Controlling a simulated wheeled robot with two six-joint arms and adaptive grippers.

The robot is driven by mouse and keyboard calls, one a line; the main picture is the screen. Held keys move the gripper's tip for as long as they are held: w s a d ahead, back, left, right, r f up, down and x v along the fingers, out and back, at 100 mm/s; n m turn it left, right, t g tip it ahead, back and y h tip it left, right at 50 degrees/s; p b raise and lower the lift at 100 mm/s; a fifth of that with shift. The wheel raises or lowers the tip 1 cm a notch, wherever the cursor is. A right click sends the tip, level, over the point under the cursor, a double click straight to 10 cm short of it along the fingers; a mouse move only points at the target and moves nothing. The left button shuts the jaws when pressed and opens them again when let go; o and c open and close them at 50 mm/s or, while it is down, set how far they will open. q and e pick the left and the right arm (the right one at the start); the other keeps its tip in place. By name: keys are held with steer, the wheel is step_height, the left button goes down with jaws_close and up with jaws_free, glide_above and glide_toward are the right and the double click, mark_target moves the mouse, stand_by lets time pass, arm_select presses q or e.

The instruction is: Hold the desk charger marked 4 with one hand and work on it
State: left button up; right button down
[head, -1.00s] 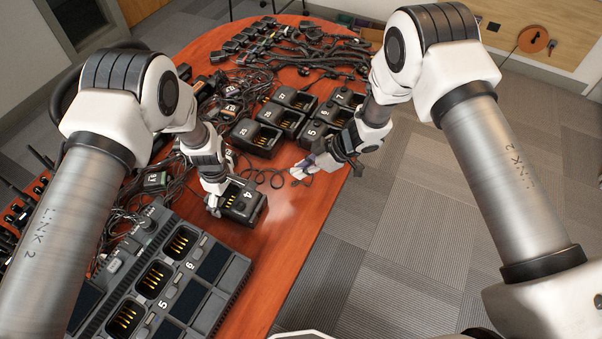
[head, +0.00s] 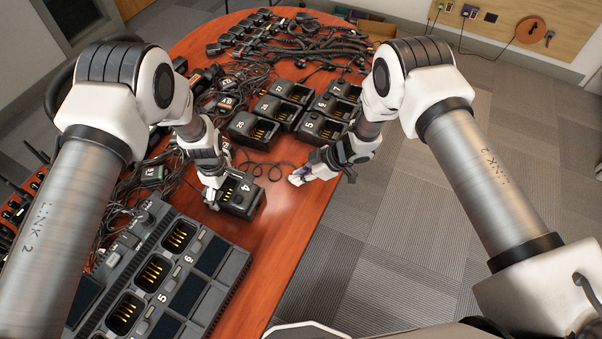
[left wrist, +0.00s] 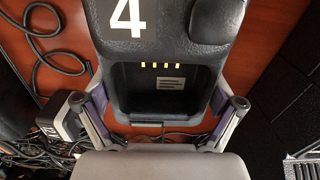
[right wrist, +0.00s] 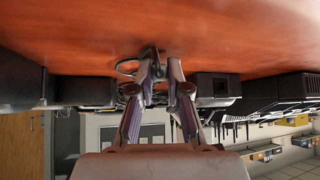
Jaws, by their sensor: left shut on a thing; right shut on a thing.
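The black desk charger marked 4 (head: 238,197) sits on the red-brown table. My left gripper (head: 213,193) is shut on it. In the left wrist view the charger (left wrist: 165,52) shows its white 4, open pocket and gold contacts between the two fingers (left wrist: 160,118). My right gripper (head: 298,178) is low over the table, right of the charger and apart from it. In the right wrist view its fingers (right wrist: 161,72) are shut on a small dark thing, seemingly a cable plug (right wrist: 150,53). A thin cable loop shows beside it. Much of the plug is hidden.
Several more numbered chargers, such as 5 (head: 318,128) and 25 (head: 253,131), stand behind. A large multi-bay charger (head: 205,320) is in front on the left. Tangled cables (head: 300,45) cover the far table. Bare tabletop (head: 285,215) lies right of charger 4.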

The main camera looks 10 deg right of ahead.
steer(key=c, duration=1.1)
jaws_free()
steer(key=shift+o, duration=0.2)
steer(key=v, duration=1.2)
arm_select(q)
steer(key=o, duration=1.1)
